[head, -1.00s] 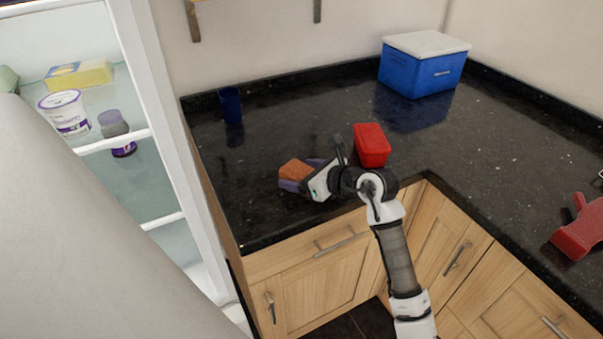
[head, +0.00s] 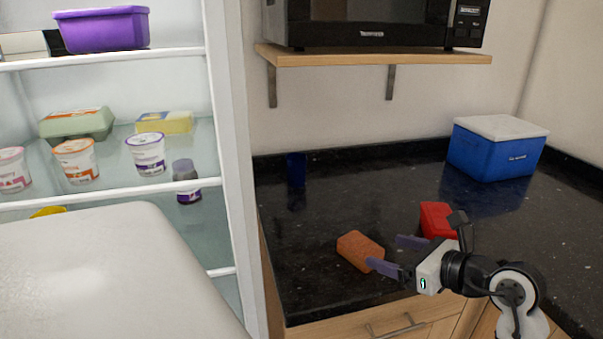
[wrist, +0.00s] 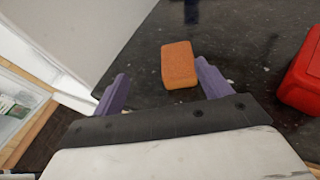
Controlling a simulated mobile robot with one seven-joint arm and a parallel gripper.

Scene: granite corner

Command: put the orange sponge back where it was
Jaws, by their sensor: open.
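The orange sponge (head: 360,251) lies on the black granite counter, near its front left part. It also shows in the wrist view (wrist: 179,65), beyond the fingertips and nearer the right one. My gripper (head: 390,254) is open and empty, with its two purple fingers apart. In the wrist view the open gripper (wrist: 162,85) has nothing between its fingers. In the head view the near finger overlaps the sponge's right edge; I cannot tell whether they touch.
A red container (head: 436,219) stands right of my gripper. A blue cup (head: 296,169) stands at the back left, and a blue cooler (head: 495,152) at the back right. The open fridge (head: 235,160) borders the counter's left side.

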